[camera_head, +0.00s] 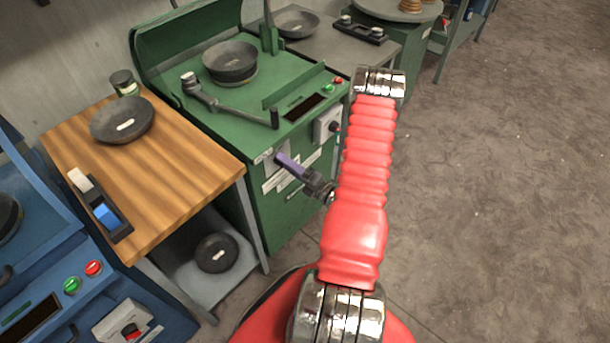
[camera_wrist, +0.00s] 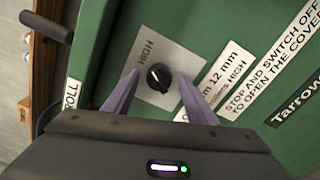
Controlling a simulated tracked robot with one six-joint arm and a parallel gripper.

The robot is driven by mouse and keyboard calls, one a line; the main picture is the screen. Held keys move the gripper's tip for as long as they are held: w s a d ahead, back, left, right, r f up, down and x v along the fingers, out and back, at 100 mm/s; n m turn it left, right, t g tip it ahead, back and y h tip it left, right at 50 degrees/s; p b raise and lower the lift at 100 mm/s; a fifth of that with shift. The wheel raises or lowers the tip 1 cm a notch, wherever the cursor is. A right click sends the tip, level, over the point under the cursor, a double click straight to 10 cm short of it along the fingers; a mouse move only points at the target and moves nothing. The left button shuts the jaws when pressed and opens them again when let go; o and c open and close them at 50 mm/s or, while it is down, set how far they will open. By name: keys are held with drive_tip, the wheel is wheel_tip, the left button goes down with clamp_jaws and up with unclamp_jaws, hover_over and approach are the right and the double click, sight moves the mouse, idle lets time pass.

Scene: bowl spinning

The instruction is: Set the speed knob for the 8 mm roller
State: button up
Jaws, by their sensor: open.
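The black speed knob (camera_wrist: 159,77) sits on a pale plate (camera_wrist: 178,58) on the green machine's front. The plate reads HIGH; the rest of its lettering is hidden or not legible. The knob carries a small light mark, too small to read surely. My gripper (camera_wrist: 158,78) is open, its two purple fingers on either side of the knob; contact cannot be told. A label beside it (camera_wrist: 214,75) reads "12 mm" and "rollers HIGH", partly covered by a finger. In the head view my gripper (camera_head: 283,160) is at the green machine (camera_head: 240,185), hiding the knob.
On the green machine are a dark bowl (camera_head: 230,62), a lever arm (camera_head: 235,105), a display (camera_head: 303,107) and a switch box (camera_head: 328,124). A wooden table (camera_head: 180,150) with a bowl (camera_head: 122,121) stands left. A blue machine (camera_head: 45,250) is nearer. Floor at right is clear.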

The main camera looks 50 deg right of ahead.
drive_tip(key=s, duration=1.3)
drive_tip(key=shift+s+d, duration=0.2)
drive_tip(key=shift+f, duration=0.15)
idle(0.4)
